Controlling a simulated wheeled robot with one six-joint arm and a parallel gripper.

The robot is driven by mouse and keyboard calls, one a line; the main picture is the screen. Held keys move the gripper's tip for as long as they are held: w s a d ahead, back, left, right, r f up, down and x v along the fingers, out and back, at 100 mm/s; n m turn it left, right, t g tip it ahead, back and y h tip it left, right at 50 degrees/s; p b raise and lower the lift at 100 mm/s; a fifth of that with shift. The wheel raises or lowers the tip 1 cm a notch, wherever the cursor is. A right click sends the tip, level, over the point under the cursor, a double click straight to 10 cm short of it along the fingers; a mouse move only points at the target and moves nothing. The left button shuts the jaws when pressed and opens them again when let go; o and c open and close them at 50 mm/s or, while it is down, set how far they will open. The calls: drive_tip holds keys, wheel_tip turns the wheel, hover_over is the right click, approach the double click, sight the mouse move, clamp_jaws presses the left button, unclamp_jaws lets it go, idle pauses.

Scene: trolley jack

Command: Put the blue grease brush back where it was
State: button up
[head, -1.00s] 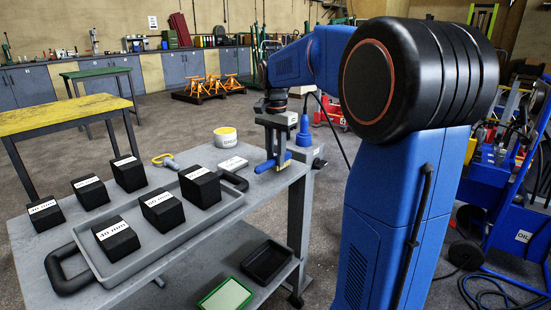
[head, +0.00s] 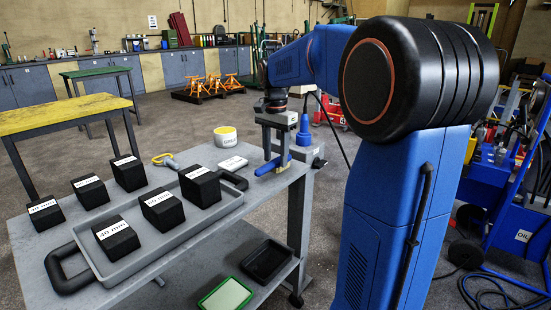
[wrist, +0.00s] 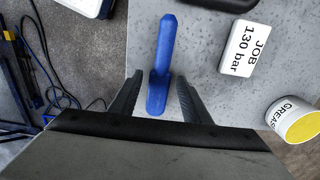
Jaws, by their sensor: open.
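The blue grease brush (head: 272,166) lies on the right end of the grey trolley top (head: 222,222), near its edge. In the wrist view the brush (wrist: 160,72) shows lengthwise, its narrow end pointing up the picture. My gripper (head: 276,157) is over the brush, pointing down. In the wrist view my gripper (wrist: 159,80) is open, one dark finger on each side of the brush with visible gaps. The white JOB 130 bar card (wrist: 243,48) and the grease tub (wrist: 296,120) are to the right of the brush there.
A grey tray (head: 180,232) with black labelled blocks fills the trolley's front. A yellow-handled tool (head: 165,160) lies behind it. A blue cone-shaped item (head: 304,131) stands right of my gripper. A black bin (head: 267,260) is on the lower shelf.

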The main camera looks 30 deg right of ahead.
sight(275, 161)
wheel_tip(275, 161, up, 11)
idle(0.4)
drive_tip(key=s+a+f+n+t, duration=0.1)
drive_tip(key=s+a+f+n, duration=0.3)
drive_tip(key=s+f, duration=0.3)
drive_tip(key=s+a+f+n+t, duration=0.2)
drive_tip(key=s+a+f+n, duration=0.2)
drive_tip(key=s+f, duration=0.3)
drive_tip(key=s+a+f+n+t, duration=0.1)
drive_tip(key=s+a+f+n, duration=0.4)
drive_tip(key=s, duration=1)
wheel_tip(275, 161, down, 2)
drive_tip(key=shift+f+n+t, duration=0.15)
drive_tip(key=shift+n+t, duration=0.25)
drive_tip(key=shift+n, duration=0.1)
drive_tip(key=shift+s, duration=0.1)
